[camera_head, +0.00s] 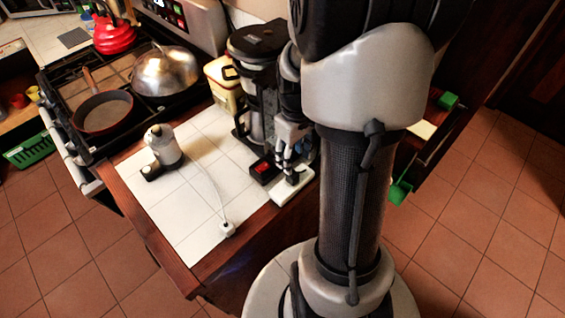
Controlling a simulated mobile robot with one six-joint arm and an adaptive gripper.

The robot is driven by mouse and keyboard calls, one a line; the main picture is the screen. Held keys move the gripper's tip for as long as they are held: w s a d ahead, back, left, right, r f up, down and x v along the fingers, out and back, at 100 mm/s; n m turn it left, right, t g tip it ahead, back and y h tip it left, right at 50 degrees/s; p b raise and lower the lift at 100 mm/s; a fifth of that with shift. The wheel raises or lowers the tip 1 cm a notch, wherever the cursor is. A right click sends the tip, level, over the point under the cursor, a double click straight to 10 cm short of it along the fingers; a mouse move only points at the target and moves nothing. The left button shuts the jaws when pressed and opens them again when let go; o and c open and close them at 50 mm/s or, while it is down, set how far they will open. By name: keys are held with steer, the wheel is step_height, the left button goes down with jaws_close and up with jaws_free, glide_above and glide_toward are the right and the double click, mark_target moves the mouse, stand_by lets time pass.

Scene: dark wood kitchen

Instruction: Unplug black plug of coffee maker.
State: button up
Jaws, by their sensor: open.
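The black coffee maker (257,75) stands at the back right of the white tiled counter, partly behind my arm. A dark piece with a red switch (265,168) shows at its front base. A white power strip (293,188) lies at the counter's right edge. A small dark shape on the strip, just below my fingers, may be the black plug; it is too small and hidden to be sure. My gripper (288,167) points down just above the strip, open, with its fingertips close to that dark shape. I cannot tell whether they touch it.
A white appliance (166,147) stands at left, its cord running to a white plug (227,229) near the counter's front. A stove with a pan (103,111), a domed lid (165,72) and a red kettle (113,35) is at back left. The middle tiles are mostly clear.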

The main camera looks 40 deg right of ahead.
mark_target(293, 175)
step_height(293, 175, down, 9)
steer(key=b, duration=0.7)
steer(key=shift+c, duration=0.3)
stand_by(1.2)
jaws_close()
stand_by(0.4)
steer(key=shift+r, duration=0.1)
steer(key=shift+r+p, duration=2.75)
steer(key=shift+r, duration=0.2)
